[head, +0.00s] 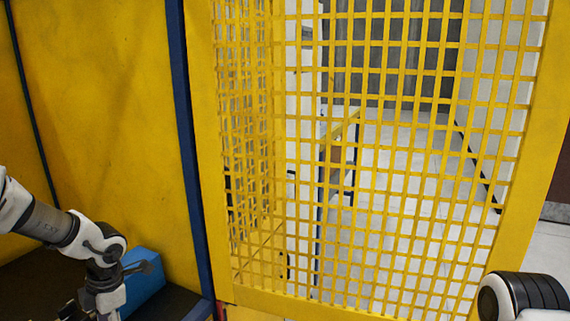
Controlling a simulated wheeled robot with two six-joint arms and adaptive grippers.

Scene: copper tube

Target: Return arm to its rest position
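My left arm comes in from the left edge in the head view, with its wrist bent downward. Part of my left gripper (72,309) shows at the bottom edge, dark and cut off by the frame. Its fingers are not clear, so I cannot tell whether it is open or shut or holds anything. Only a white and black link of my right arm shows at the bottom right corner. My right gripper is out of view. No copper tube is visible.
A blue box-like object (143,281) sits on a dark surface (172,303) right beside my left wrist. A yellow mesh panel (385,291) fills the middle and right. A yellow wall (110,110) stands at the left, with a dark blue post (185,130). Pale floor shows behind the mesh.

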